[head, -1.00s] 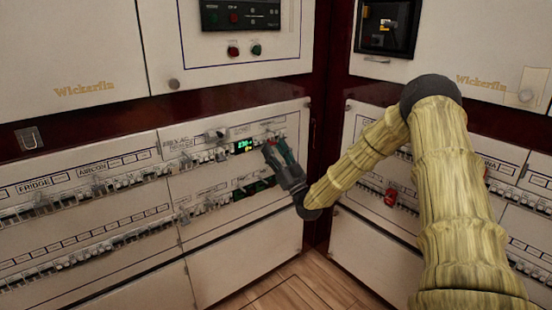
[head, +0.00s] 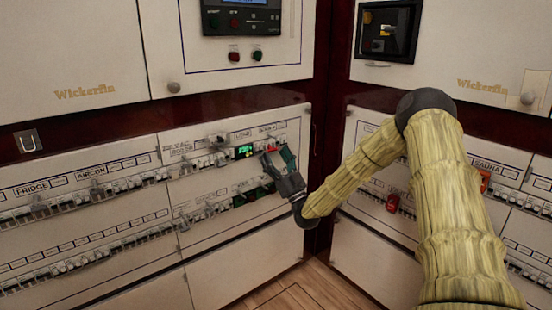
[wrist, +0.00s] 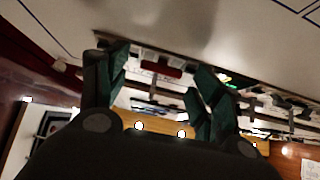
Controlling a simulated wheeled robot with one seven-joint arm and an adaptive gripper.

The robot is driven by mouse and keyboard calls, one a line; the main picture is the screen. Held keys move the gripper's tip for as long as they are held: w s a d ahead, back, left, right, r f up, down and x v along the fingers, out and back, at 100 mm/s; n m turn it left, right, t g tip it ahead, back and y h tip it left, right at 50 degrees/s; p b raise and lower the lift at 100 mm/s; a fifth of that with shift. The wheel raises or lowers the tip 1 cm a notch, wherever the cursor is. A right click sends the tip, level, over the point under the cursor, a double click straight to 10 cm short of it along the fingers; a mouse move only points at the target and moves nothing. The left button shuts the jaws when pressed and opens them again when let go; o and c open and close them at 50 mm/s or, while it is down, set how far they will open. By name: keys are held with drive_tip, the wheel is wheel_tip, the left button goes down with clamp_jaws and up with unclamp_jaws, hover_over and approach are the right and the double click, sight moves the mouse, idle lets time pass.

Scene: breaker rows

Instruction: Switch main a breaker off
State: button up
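My gripper (head: 277,156) is at the right end of the upper breaker row on the left-hand panel. In the wrist view its two dark green fingers (wrist: 160,88) stand apart with nothing held between them. A red breaker part (wrist: 161,68) shows beyond the gap between the fingers. In the head view a small red part (head: 270,148) shows right by the fingertips. The label above it is too small to read surely as main a. The lever's position is hidden or too small to tell, and I cannot tell whether a finger touches it.
A green-lit display (head: 244,151) sits just left of my gripper in the same row. More breaker levers (head: 100,190) run along the left panel. A red switch (head: 393,199) is on the right panel. The two panels meet in a dark red corner (head: 325,150) close to my gripper.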

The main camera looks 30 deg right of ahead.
drive_tip(key=v, duration=1.2)
idle(0.6)
